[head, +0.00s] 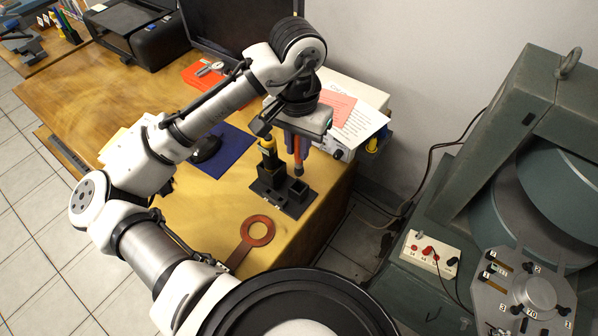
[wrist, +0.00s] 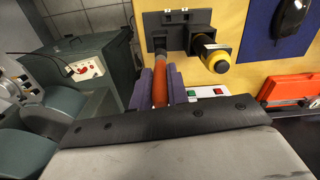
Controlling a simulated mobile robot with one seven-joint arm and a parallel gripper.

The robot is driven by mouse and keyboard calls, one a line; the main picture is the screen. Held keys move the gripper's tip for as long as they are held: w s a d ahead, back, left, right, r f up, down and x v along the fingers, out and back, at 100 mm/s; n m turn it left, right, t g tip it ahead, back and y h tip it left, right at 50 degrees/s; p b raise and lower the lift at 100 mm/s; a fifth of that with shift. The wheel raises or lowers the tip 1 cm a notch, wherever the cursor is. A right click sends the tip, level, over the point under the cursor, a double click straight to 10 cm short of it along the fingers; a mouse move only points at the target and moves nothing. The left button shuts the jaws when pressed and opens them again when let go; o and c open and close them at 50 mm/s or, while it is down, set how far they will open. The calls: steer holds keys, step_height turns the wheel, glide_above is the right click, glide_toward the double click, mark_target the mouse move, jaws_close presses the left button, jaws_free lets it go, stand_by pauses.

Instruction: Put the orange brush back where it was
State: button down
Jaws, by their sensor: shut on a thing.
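The orange brush (head: 297,150) is upright between the purple fingers of my gripper (head: 297,145), which is shut on it. In the wrist view the brush (wrist: 160,82) shows as an orange handle between the fingers (wrist: 159,88). The black holder (head: 272,197) stands on the desk below; it also shows in the wrist view (wrist: 163,41). The brush's lower end is over or near the holder's square socket at the right; I cannot tell whether it is inside. A yellow and black tool (head: 268,150) stands in the holder beside the brush.
Behind the gripper are papers (head: 358,124) and a white box. A blue mat (head: 228,152) lies left of the holder. A large grey-green machine (head: 500,140) stands at right.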

mark_target(298, 167)
step_height(298, 167, down, 9)
stand_by(0.4)
steer(key=c, duration=1.4)
jaws_free()
steer(key=shift+o, duration=0.2)
step_height(298, 167, up, 12)
steer(key=shift+r, duration=0.1)
